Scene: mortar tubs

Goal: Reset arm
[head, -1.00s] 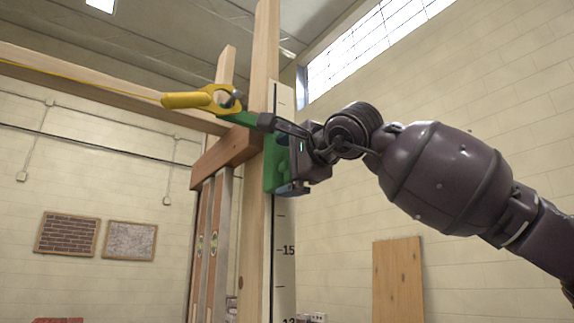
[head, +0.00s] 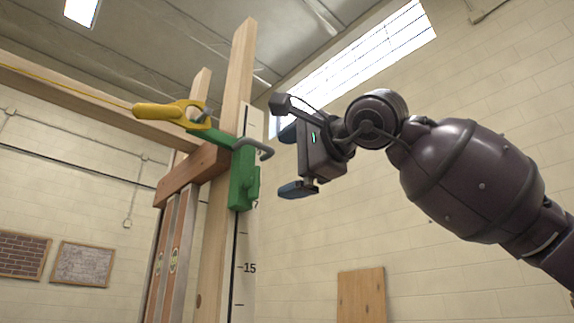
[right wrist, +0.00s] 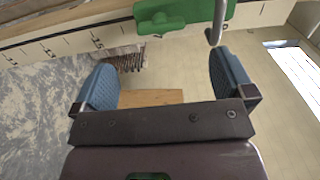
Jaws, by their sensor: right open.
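My right gripper (head: 291,162) is open and empty in the head view, to the right of the upright post and apart from it. Its two blue-padded fingers (right wrist: 160,82) show wide apart in the right wrist view, with nothing between them. A green clamp-like block (head: 243,178) with a grey metal hook sits on the post beside the ruler strip, left of the gripper. It also shows at the top of the right wrist view (right wrist: 180,14), beyond the fingers. My left gripper is in neither view.
The wooden post (head: 238,80) carries a numbered ruler strip (head: 246,268). A yellow tool (head: 170,111) with a yellow line sits left of the green block, by a long wooden beam (head: 60,88). Spirit levels (head: 172,260) stand left of the post.

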